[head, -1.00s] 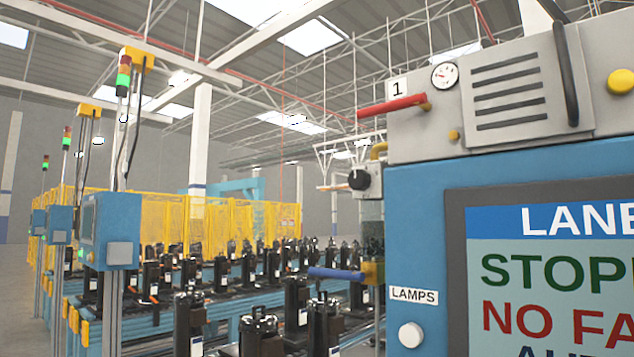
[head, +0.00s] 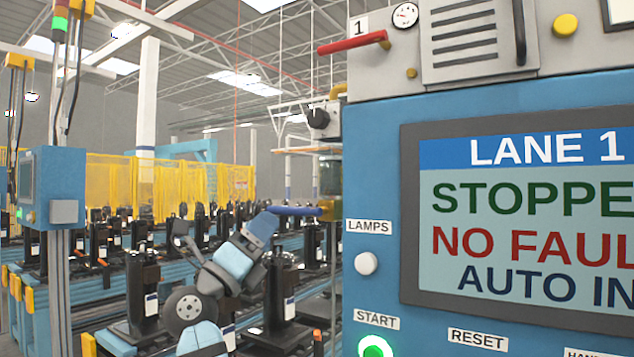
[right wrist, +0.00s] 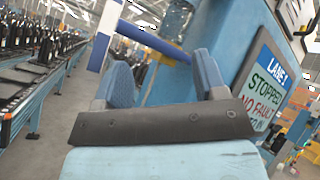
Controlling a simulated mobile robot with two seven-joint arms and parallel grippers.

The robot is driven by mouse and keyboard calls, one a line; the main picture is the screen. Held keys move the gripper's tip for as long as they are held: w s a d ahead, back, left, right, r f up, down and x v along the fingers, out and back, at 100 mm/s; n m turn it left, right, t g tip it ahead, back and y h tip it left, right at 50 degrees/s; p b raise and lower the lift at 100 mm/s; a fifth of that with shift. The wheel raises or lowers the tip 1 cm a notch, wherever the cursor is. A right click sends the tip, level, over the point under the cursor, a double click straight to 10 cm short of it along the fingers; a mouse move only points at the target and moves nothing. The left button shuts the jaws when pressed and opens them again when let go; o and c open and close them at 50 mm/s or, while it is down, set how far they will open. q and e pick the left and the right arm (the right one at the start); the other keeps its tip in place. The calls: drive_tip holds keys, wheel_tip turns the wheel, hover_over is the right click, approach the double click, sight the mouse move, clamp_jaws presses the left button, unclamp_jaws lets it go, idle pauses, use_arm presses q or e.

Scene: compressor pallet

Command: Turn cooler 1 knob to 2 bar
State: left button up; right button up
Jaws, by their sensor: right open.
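A black knob (head: 318,118) sits on a small grey box left of the blue cabinet, under a yellow pipe. A round dial gauge (head: 405,15) is on the grey upper housing beside the "1" label; its reading is too small to tell. My right gripper (head: 262,224) is below and left of the knob, apart from it, close to the blue lever handle (head: 295,210). I cannot tell whether it touches that handle. In the right wrist view my right gripper (right wrist: 163,78) has its two blue fingers apart with nothing between them. My left gripper is not in view.
A red handle (head: 350,42) juts left from the housing above the knob. The blue cabinet (head: 372,190) with its lane screen (head: 530,200) fills the right side. Several black compressors stand on the conveyor lines at left. A blue box on a post (head: 60,185) stands far left.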

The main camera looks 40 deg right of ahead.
drive_tip(key=s+r+m+g+y, duration=0.1)
drive_tip(key=s+r+m+y, duration=0.15)
drive_tip(key=r, duration=0.35)
drive_tip(key=s+r+m+g+y, duration=0.1)
drive_tip(key=s+r+m+y, duration=0.15)
drive_tip(key=r, duration=0.45)
drive_tip(key=m+t+y+b, duration=0.1)
drive_tip(key=t+y, duration=0.2)
approach(315, 118)
drive_tip(key=p+x, duration=0.3)
drive_tip(key=x, duration=0.8)
drive_tip(key=c, duration=0.9)
